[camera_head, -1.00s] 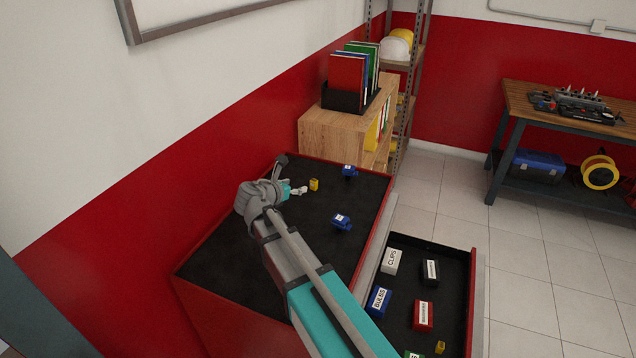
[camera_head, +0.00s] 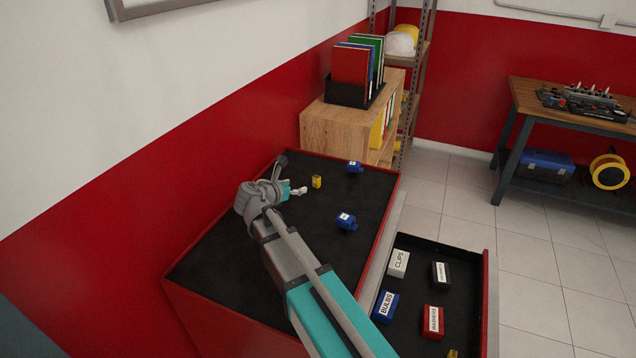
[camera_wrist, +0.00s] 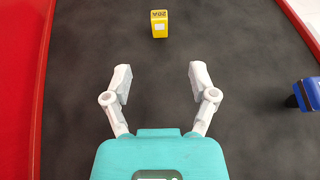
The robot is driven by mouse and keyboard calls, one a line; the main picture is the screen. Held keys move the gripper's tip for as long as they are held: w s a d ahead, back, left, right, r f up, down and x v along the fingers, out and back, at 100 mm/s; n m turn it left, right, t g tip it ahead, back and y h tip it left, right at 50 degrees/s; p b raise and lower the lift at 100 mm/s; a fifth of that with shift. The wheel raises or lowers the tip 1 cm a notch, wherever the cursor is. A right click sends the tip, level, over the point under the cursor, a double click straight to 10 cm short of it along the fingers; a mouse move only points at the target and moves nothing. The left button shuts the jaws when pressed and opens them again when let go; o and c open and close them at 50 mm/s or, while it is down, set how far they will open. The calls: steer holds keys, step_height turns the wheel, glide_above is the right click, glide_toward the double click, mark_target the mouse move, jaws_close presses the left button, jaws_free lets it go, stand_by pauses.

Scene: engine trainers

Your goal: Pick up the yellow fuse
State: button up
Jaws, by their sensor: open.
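A small yellow fuse (camera_head: 317,182) stands on the black top of the red tool cabinet (camera_head: 230,240). In the wrist view the yellow fuse (camera_wrist: 159,23) is at the top centre, marked 20A, ahead of the fingertips and apart from them. My gripper (camera_head: 299,191) is just left of the fuse in the head view. In the wrist view my gripper (camera_wrist: 158,78) is open and empty, with its two pale fingers spread and the fuse lined up roughly midway between them.
Blue parts (camera_head: 354,167) and (camera_head: 346,222) sit on the cabinet top; one blue part (camera_wrist: 306,94) shows at right in the wrist view. An open drawer (camera_head: 462,290) holds labelled boxes. A red wall (camera_head: 110,230) borders the left.

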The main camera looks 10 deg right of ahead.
mark_target(315, 180)
steer(key=shift+w, duration=0.1)
steer(key=b+x, duration=0.3)
steer(key=x, duration=0.4)
steer(key=shift+d+f, duration=0.1)
steer(key=shift+w+d+f, duration=0.15)
steer(key=shift+w+d, duration=0.25)
steer(key=shift+b+x, duration=1.05)
steer(key=shift+x, duration=1.55)
steer(key=shift+w, duration=0.1)
steer(key=c, duration=1)
